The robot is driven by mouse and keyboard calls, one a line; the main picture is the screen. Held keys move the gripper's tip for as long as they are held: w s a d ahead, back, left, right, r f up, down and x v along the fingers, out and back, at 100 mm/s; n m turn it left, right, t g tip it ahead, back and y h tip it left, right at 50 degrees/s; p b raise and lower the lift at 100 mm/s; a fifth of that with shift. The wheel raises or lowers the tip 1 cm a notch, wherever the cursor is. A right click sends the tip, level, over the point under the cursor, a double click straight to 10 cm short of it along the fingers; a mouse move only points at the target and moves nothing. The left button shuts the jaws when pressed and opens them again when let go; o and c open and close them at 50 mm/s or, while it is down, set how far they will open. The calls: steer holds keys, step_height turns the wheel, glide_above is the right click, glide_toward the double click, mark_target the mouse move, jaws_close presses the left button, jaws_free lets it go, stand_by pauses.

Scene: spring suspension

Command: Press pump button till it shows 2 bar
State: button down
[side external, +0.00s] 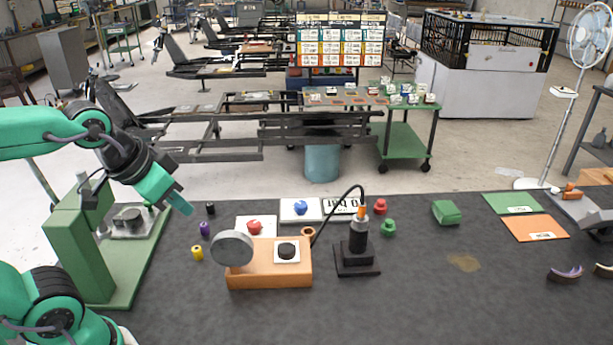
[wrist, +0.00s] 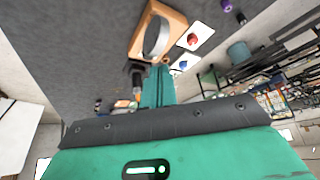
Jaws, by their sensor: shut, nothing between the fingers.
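The pump is an orange-brown box (side external: 270,275) on the dark table, and it also shows in the wrist view (wrist: 175,19). Its black button (side external: 287,250) sits on a white square on top. A round grey gauge (side external: 232,248) stands at its left end; no reading is visible from the side. In the wrist view the gauge (wrist: 157,37) is seen at a slant, also unreadable. My gripper (side external: 187,208) is shut and empty, above the table to the left of the pump, touching nothing. Its closed fingers also show in the wrist view (wrist: 159,72).
A black stand with an upright cylinder (side external: 357,245) is right of the pump, with a cable arching to it. White cards with a red knob (side external: 255,227) and a blue knob (side external: 301,208) lie behind. A green press-like frame (side external: 85,240) stands left. The front right table is mostly clear.

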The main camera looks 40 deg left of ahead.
steer(key=shift+s+a+r+n, duration=0.1)
steer(key=shift+s+r+n, duration=0.15)
steer(key=shift+s, duration=0.45)
steer(key=shift+w, duration=0.1)
steer(key=w+d+f+m+g, duration=0.1)
steer(key=w+d+m+g, duration=0.2)
steer(key=w, duration=0.7)
steer(key=w+d+f+m+g, duration=0.2)
steer(key=w+m, duration=0.4)
steer(key=w, duration=0.4)
steer(key=shift+d+g, duration=0.4)
steer(key=shift+d, duration=0.15)
steer(key=shift+f, duration=0.1)
steer(key=shift+f, duration=0.15)
